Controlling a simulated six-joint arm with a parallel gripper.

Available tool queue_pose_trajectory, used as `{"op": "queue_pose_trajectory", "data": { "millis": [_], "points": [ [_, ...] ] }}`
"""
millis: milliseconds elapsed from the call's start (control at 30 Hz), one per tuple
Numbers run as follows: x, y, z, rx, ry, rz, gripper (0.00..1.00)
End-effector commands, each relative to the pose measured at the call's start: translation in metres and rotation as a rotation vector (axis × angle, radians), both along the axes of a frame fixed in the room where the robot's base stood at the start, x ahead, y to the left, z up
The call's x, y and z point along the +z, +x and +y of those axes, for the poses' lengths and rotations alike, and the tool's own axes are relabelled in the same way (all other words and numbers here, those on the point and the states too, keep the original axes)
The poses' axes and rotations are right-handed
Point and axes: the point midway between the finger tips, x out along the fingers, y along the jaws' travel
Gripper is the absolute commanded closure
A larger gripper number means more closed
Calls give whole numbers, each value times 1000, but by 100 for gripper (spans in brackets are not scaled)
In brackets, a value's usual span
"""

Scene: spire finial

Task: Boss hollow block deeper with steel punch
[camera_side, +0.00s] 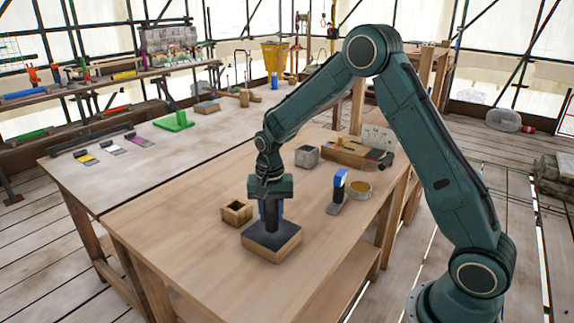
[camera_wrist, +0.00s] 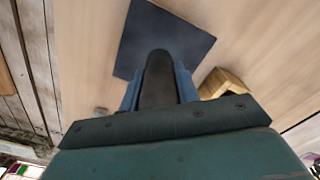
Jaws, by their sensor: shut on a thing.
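My gripper (camera_side: 270,207) points down, with its blue fingers shut on a dark upright cylinder, the steel punch (camera_side: 272,221). In the wrist view the punch (camera_wrist: 159,82) sits between the two fingers. It is over a square wooden block with a dark top (camera_side: 270,240), also seen in the wrist view (camera_wrist: 180,30). The punch's lower end is at or very near this top; I cannot tell if they touch. The hollow block (camera_side: 236,214), a small wooden cube with a square opening, stands just left of the dark-topped block. In the wrist view it (camera_wrist: 221,81) is right of the gripper, partly hidden.
A grey cube (camera_side: 307,156) stands behind the gripper. To the right are a blue-and-black upright tool (camera_side: 338,190), a round yellowish tin (camera_side: 359,189) and a wooden box (camera_side: 345,152). The table's front left is clear. A green part (camera_side: 176,121) lies on the farther table.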

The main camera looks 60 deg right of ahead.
Motion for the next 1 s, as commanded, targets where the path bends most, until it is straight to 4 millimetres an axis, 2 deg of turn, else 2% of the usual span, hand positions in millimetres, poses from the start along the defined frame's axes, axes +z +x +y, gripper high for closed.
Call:
{"op": "queue_pose_trajectory", "data": {
  "millis": [467,1000],
  "points": [
    [5,1,0,0,0,-3,96],
    [41,1,0,0,-1,-4,96]
  ]
}}
